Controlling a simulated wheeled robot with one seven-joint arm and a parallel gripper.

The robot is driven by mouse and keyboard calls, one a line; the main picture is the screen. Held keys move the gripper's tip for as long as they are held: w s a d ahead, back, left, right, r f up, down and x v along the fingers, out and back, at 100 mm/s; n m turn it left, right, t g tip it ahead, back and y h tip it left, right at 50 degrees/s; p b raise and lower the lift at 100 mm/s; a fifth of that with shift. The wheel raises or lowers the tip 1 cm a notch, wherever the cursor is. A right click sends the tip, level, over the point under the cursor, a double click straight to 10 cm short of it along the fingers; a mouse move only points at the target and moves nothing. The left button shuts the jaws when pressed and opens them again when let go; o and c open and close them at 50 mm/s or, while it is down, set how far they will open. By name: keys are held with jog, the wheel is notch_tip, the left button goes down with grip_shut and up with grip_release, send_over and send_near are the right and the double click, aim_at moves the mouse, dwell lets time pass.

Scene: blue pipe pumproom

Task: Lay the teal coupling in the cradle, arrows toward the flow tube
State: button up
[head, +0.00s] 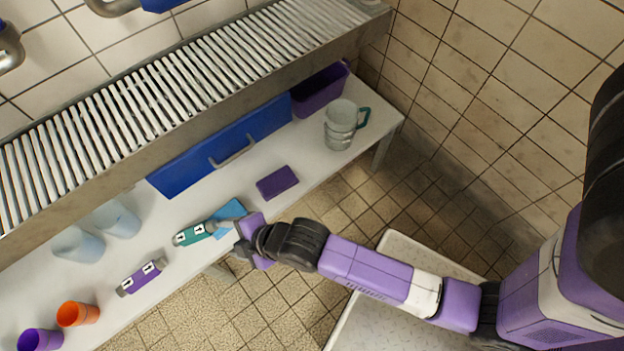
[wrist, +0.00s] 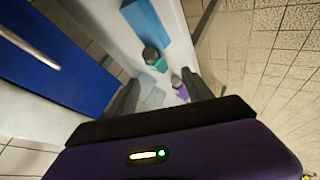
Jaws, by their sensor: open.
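The teal coupling (head: 192,235) lies on the white bench, with grey ends and two white labels whose dark marks are too small to read as a direction. It also shows in the wrist view (wrist: 160,65), end-on, beyond and between my fingers. My gripper (head: 236,238) is open beside its right end in the head view; I cannot tell whether they touch. The fingers (wrist: 160,90) hold nothing. A similar purple coupling (head: 142,280) with white labels lies to the lower left. I cannot make out a cradle or flow tube for certain.
A light blue block (head: 230,210) lies near my gripper, and a dark purple block (head: 277,182) is farther right. A slatted shelf (head: 180,85) overhangs the back.

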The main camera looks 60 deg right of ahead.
jog(key=s+d+r+m+t+h, duration=0.1)
jog(key=s+d+r+m+t, duration=0.2)
jog(key=s, duration=0.5)
jog(key=s+d+r+m+h, duration=0.1)
jog(key=s+d+r+m, duration=0.2)
jog(key=s+r+m, duration=0.3)
jog(key=s+d+r+m+t, duration=0.2)
jog(key=s+d+r+m, duration=0.1)
jog(key=s+r, duration=0.6)
notch_tip(320, 180, up, 3)
jog(key=shift+s+d+f+m+t, duration=0.15)
jog(key=shift+s+d+m+t, duration=0.15)
jog(key=shift+d+m, duration=0.15)
notch_tip(320, 180, up, 15)
jog(key=p, duration=1.5)
jog(key=shift+o, duration=0.7)
